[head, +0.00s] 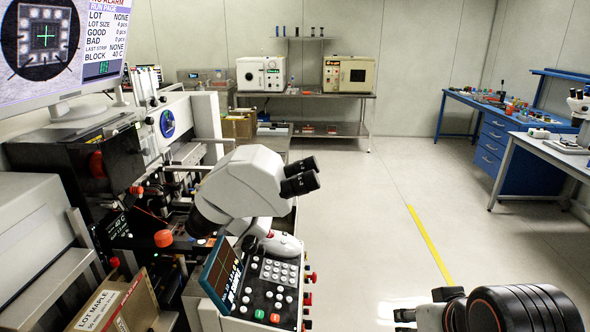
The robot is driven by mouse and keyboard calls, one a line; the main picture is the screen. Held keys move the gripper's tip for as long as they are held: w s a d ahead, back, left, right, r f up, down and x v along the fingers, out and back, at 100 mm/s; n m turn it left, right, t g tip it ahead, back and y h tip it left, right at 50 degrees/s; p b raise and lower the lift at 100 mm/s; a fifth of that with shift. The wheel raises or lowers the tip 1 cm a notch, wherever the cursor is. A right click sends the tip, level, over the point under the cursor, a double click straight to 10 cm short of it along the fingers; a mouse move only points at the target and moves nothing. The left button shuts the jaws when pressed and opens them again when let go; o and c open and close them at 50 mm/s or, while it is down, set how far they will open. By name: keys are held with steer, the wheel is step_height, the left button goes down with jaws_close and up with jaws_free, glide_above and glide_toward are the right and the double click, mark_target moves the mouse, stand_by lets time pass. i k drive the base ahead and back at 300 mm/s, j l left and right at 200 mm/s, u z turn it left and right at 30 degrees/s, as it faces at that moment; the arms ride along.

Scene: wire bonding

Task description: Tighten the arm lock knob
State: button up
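The microscope (240,188) has a white body and black eyepieces and stands over the bonding machine in the middle of the view. A dark round knob (249,243) shows below its body, and an orange-red knob (163,238) shows to its left. I cannot tell which knob is the arm lock knob, or how tight either one is.
A control panel with a tilted screen (221,270) and several buttons stands below the microscope. A box marked LOT MAPLE (118,304) is at the lower left. A monitor (60,45) hangs above the machine. The floor (375,225) to the right is clear, up to the blue bench (490,135).

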mark_target(163, 238)
steer(key=u, duration=1.45)
